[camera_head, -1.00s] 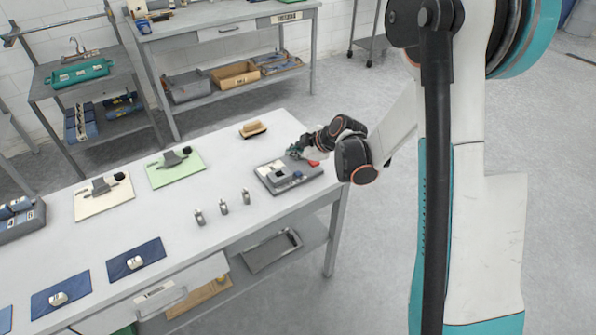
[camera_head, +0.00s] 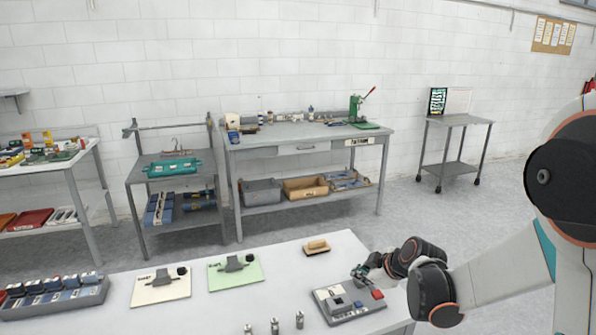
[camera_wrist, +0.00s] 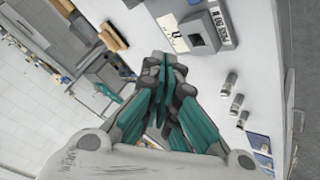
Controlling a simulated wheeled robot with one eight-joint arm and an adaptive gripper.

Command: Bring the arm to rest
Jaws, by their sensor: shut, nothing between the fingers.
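My gripper (camera_head: 362,273) hangs at the right end of the front table (camera_head: 290,265), close above the grey test device (camera_head: 338,310). From the head view I cannot tell whether it touches the device. In the wrist view the green-padded fingers of my gripper (camera_wrist: 164,68) are closed together with nothing between them. The device (camera_wrist: 212,14), with its square block and printed label, shows beyond the fingertips there. My arm reaches in from the right of the head view.
A wooden-backed brush (camera_head: 317,247), a green mat (camera_head: 236,279), a cream mat (camera_head: 161,292) and several small metal cylinders (camera_head: 275,326) are on the table. A grey rack (camera_head: 55,296) stands at its left. A workbench (camera_head: 310,136) stands behind, with open floor between.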

